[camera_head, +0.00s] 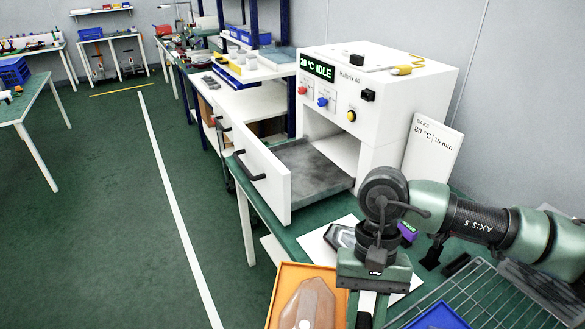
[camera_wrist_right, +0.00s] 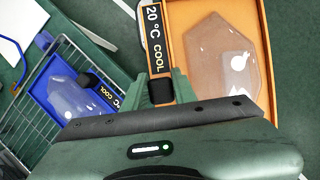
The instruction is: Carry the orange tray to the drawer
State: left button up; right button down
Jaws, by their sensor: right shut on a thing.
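The orange tray (camera_head: 276,290) is at the bottom of the head view, partly cut off, with a clear lamp cover (camera_head: 308,303) lying in it. It also shows in the right wrist view (camera_wrist_right: 262,60), with a "20 °C COOL" label beside it. The drawer is beyond the tray. My left gripper is out of view.
A blue tray (camera_wrist_right: 45,92) with a clear cover sits on a wire rack (camera_head: 500,290) to the right. A white sheet (camera_head: 318,243) with a dark-edged lamp part lies between orange tray and oven. A sign (camera_head: 432,150) leans beside the oven. Left of the drawer is open floor.

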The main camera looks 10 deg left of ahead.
aim_at(306, 168)
jog(key=i+j+u, duration=0.3)
jog(key=i+j, duration=0.45)
jog(key=i+j+u, duration=0.25)
jog(key=i+j, duration=0.4)
jog(key=i, duration=0.2)
jog(key=k, duration=0.1)
